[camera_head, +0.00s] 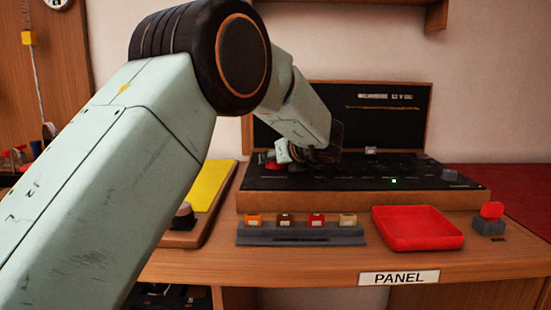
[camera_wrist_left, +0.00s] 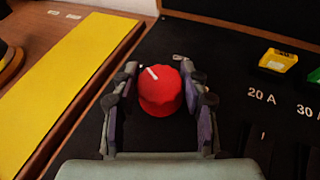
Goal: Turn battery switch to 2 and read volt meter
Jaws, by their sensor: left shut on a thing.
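The battery switch is a round red knob (camera_wrist_left: 160,95) on the black panel (camera_wrist_left: 140,140), with a white pointer mark near its top pointing up and left in the left wrist view. My left gripper (camera_wrist_left: 160,98) is shut on the knob, one finger on each side. In the head view the gripper (camera_head: 293,153) is over the left end of the black panel (camera_head: 345,172), and a bit of the red knob (camera_head: 274,165) shows beside it. I cannot make out a volt meter reading. My right gripper is not in view.
A green light (camera_head: 393,181) glows on the panel. In front stand a grey rack (camera_head: 300,240) with several coloured fuses, a red tray (camera_head: 420,243) and a grey block (camera_head: 489,227) with a red piece. A yellow board (camera_head: 208,185) lies left of the panel.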

